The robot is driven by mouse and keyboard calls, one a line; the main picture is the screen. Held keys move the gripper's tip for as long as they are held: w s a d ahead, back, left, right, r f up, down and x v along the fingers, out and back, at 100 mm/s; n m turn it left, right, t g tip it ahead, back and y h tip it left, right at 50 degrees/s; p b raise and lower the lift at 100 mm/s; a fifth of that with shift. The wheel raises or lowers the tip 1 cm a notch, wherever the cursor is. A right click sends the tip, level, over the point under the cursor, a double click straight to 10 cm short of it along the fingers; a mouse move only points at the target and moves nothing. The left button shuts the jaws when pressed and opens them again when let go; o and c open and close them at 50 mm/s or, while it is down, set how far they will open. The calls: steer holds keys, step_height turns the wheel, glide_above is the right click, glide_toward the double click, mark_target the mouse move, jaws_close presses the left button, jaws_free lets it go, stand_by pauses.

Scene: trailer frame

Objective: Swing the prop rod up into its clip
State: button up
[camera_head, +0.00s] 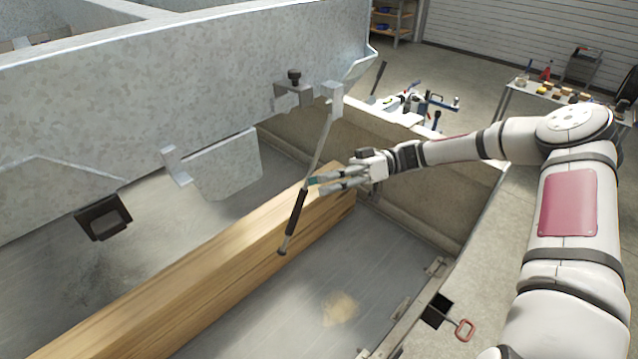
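The prop rod (297,211) is a thin grey rod with a black sleeve on its lower part. It hangs at a slant from a bracket (332,98) on the raised grey metal panel, its lower end towards the left and down. A small light metal clip-like bracket (175,166) sticks out from the panel's lower edge, left of the rod. My gripper (315,186) comes in from the right, its fingers apart, with the tips close beside the rod just above the black sleeve. I cannot tell whether they touch it.
A long wooden beam (225,262) lies under the panel, behind the rod. A black square socket (103,217) sits at lower left. A red-handled pin (465,329) is at lower right. A tool table (560,98) stands at the back right.

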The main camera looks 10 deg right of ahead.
steer(key=w+d+r+b, duration=0.1)
steer(key=d+r+b, duration=0.1)
steer(key=d, duration=0.4)
steer(key=w+d+r+b, duration=0.1)
steer(key=w+d+b, duration=0.1)
steer(key=d, duration=0.5)
steer(key=shift+r, duration=0.4)
stand_by(0.7)
stand_by(0.5)
